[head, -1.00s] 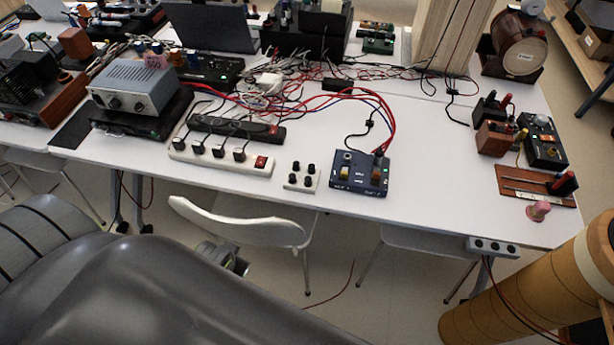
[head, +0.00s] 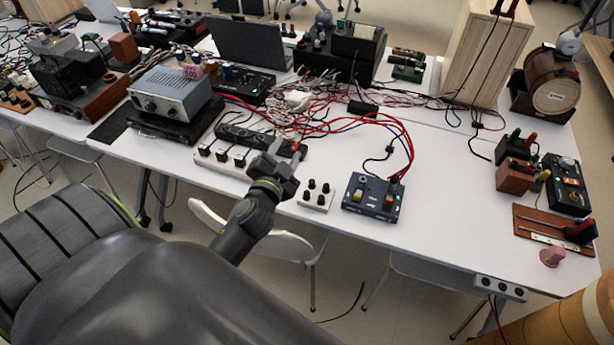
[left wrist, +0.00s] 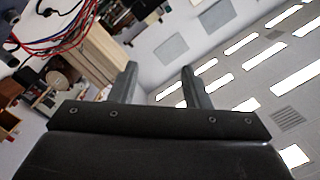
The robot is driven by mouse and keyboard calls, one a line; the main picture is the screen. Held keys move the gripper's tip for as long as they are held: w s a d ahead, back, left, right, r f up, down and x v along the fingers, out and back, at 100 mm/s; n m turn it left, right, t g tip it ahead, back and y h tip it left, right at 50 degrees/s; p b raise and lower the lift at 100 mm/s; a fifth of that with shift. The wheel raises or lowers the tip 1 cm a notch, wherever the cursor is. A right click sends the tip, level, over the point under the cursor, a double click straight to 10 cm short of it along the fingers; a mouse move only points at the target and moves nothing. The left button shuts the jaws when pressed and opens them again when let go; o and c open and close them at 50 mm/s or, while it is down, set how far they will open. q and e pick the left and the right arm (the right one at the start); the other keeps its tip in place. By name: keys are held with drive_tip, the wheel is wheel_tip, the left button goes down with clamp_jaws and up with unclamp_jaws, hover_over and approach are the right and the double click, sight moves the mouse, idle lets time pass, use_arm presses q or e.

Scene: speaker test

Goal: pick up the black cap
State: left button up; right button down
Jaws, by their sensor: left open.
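A small white block (head: 314,199) with several black caps on it stands on the white table in the head view; I cannot tell which cap the task means. One black cap (head: 326,188) is at its back right. My left gripper (head: 284,152) is just left of and beyond this block in the picture, over the white power strip's right end. In the left wrist view its two fingers (left wrist: 160,80) stand apart with nothing between them. That view faces the wall and ceiling and does not show the block. My right gripper is in neither view.
The white power strip (head: 222,162) with black plugs lies left of the block. A dark blue switch box (head: 372,198) with red cables stands to its right. Tangled cables (head: 300,100) lie behind. The table (head: 455,200) is clear right of the blue box.

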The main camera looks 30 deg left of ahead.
use_arm(q)
drive_tip(key=w+d+r+m+t+h, duration=0.4)
drive_tip(key=w+d+r+m+h, duration=0.25)
drive_tip(key=d+m+h, duration=0.2)
drive_tip(key=d+r+m+g+h, duration=0.1)
drive_tip(key=d+m+g+h, duration=0.25)
drive_tip(key=m+h, duration=0.35)
drive_tip(key=m+g+y+p, duration=0.1)
drive_tip(key=m+g+y, duration=0.85)
drive_tip(key=g, duration=0.75)
approach(307, 192)
drive_tip(key=f+b, duration=0.1)
drive_tip(key=b, duration=0.4)
drive_tip(key=d+f+n+y+b, duration=0.1)
drive_tip(key=f+b, duration=0.1)
drive_tip(key=b, duration=0.3)
drive_tip(key=shift+f+b, duration=0.15)
drive_tip(key=shift+b, duration=0.15)
drive_tip(key=shift+f+b, duration=1.35)
drive_tip(key=shift+b, duration=0.05)
wheel_tip(307, 192, down, 3)
drive_tip(key=shift+w+a+f, duration=0.1)
drive_tip(key=shift+f, duration=0.1)
clamp_jaws()
